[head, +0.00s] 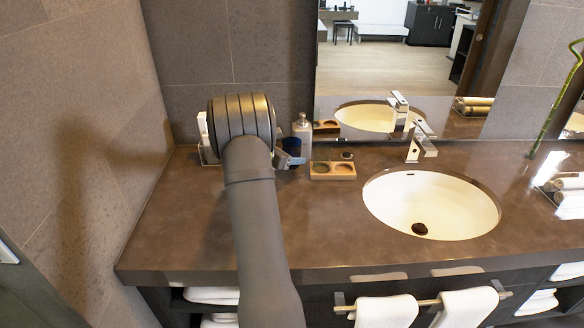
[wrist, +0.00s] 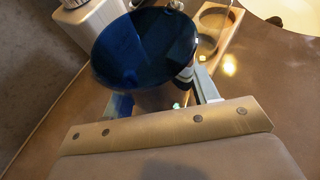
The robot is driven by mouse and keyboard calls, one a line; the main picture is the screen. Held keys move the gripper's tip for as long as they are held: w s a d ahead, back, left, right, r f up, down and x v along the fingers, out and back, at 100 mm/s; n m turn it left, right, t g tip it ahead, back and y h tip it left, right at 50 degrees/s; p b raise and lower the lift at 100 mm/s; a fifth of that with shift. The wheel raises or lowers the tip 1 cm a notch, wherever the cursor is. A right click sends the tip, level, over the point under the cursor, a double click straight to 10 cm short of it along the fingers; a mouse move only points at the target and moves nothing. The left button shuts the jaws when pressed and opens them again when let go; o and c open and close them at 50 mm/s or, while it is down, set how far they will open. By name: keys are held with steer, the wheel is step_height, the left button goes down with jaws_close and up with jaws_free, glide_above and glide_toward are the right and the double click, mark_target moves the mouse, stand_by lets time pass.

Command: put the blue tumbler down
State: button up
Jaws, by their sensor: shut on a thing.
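The blue tumbler (head: 291,150) is dark blue and stands near the back wall, partly hidden behind my arm in the head view. In the wrist view the tumbler (wrist: 142,50) shows its round open mouth towards the camera. Most of the gripper is hidden by my arm in the head view; the wrist view shows the gripper (wrist: 162,95) below the rim. I cannot tell whether the tumbler's base touches the brown counter (head: 320,225).
A pump bottle (head: 303,132) stands close behind the tumbler. A wooden holder (head: 333,176) with two round recesses lies just right. The white basin (head: 450,215) and tap (head: 420,140) are farther right. A white item (head: 204,130) stands left of my arm. The front counter is clear.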

mark_target(292, 167)
steer(key=shift+f, duration=1.95)
steer(key=shift+f, duration=0.1)
steer(key=o, duration=1.2)
steer(key=shift+c, duration=0.2)
steer(key=v, duration=1.2)
